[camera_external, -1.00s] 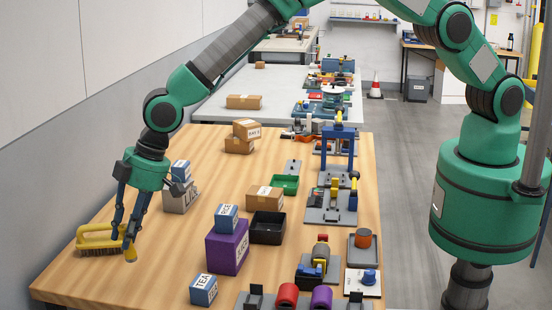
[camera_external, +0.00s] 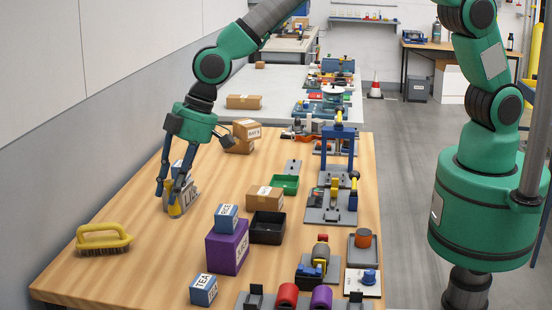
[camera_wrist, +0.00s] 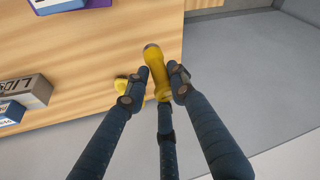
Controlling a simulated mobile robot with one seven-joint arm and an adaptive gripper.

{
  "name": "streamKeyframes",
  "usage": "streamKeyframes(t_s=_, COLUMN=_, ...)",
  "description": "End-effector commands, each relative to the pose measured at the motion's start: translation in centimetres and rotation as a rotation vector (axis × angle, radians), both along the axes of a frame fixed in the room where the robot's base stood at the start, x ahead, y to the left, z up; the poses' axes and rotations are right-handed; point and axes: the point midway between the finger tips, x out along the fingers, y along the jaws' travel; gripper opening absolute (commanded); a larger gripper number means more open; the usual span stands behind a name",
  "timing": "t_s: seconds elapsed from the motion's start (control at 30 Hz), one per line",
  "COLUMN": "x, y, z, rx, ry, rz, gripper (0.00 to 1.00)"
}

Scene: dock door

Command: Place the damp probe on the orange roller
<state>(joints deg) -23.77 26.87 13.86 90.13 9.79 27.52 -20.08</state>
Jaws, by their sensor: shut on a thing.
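My gripper (camera_external: 174,196) is shut on a yellow, rod-like thing, likely the damp probe (camera_external: 174,210). It appears in front of the grey LIDS box in the external view. In the wrist view the yellow probe (camera_wrist: 155,65) sits between the fingertips of my gripper (camera_wrist: 157,90), its rounded end pointing away from me. At the front of the table a red-orange roller (camera_external: 287,295) lies beside a purple roller (camera_external: 321,298). An orange cylinder (camera_external: 363,239) stands on a grey tray at right. I cannot tell for sure which is the orange roller.
The grey LIDS box (camera_external: 188,197) has a blue box (camera_external: 181,169) on it. A yellow brush (camera_external: 103,239) lies at the left. A purple box (camera_external: 228,250) with a blue box on top, a black bin (camera_external: 267,226) and a green tray (camera_external: 285,184) stand mid-table.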

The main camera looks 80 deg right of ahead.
Motion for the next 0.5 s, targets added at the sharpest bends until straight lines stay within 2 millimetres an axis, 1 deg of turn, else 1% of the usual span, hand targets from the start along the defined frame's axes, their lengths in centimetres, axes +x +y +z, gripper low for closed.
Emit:
streamKeyframes(t_s=0.1, x=-1.5, y=-1.3, z=0.9, rx=0.001, ry=-0.002, rz=0.006, gripper=0.0)
streamKeyframes(t_s=0.27, x=-3.6, y=-2.9, z=1.8, rx=0.001, ry=-0.003, rz=0.019, gripper=0.0)
streamKeyframes(t_s=0.5, x=-6.8, y=-5.3, z=2.8, rx=0.001, ry=-0.004, rz=0.036, gripper=0.0)
